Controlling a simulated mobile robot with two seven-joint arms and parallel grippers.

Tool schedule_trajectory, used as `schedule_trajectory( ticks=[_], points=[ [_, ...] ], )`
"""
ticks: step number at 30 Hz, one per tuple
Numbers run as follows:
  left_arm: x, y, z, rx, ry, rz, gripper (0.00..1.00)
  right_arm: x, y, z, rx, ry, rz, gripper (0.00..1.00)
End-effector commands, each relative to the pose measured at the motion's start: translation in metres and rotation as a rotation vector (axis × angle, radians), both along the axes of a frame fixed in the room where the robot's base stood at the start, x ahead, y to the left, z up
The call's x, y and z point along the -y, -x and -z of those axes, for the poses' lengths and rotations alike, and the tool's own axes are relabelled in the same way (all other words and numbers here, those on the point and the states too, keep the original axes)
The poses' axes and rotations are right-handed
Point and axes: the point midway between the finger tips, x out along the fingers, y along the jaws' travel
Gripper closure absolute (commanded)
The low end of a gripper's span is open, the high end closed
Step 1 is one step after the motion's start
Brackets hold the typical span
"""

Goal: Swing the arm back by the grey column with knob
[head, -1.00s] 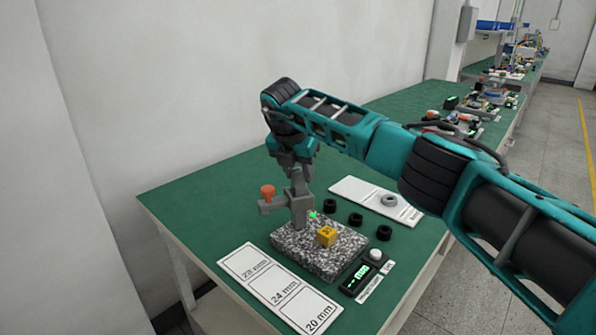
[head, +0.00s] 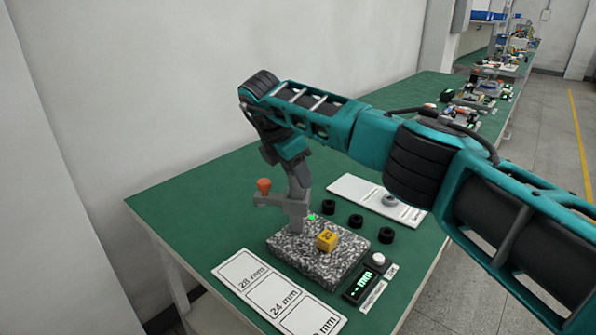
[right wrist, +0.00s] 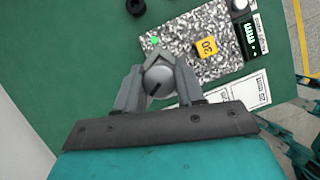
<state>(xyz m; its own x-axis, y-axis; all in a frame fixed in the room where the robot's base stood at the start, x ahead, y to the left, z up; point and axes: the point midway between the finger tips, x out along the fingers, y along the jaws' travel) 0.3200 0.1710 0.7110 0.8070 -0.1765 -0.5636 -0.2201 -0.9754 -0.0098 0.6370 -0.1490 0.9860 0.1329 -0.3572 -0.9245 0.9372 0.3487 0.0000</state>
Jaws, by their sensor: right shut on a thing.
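The grey column with knob (head: 298,218) stands at the back left corner of a speckled granite plate (head: 316,264). Its grey side arm sticks out to the left in the head view and carries an orange knob (head: 264,185). My right gripper (head: 299,187) comes down on the column's top from above, tilted. In the right wrist view the fingers (right wrist: 160,90) are shut on the round grey knob (right wrist: 159,80). A yellow block (head: 326,241) marked with a number sits on the plate. My left gripper is not in view.
A small display box (head: 361,286) with green digits and a white button (head: 378,258) stand right of the plate. Several black rings (head: 356,221) lie behind it. A white card with size labels (head: 277,293) lies in front. The green bench is clear at left.

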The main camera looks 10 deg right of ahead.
Motion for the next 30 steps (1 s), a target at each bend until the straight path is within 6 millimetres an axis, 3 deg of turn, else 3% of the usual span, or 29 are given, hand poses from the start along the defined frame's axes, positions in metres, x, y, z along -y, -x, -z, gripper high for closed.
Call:
schedule_trajectory(
  ticks=[14,15,22,30],
  points=[
    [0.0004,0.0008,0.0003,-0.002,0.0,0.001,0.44,0.002,-0.002,-0.0035,0.011,0.004,0.019,1.0],
    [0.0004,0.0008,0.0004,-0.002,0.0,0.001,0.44,0.002,-0.002,-0.0035,0.011,0.004,0.019,0.59],
    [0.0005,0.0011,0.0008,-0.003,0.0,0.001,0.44,0.0011,-0.0011,-0.0018,0.005,0.002,0.016,0.37],
    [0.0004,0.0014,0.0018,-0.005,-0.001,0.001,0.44,-0.0002,-0.0003,-0.002,0.003,0.002,0.013,0.37]
  ],
)
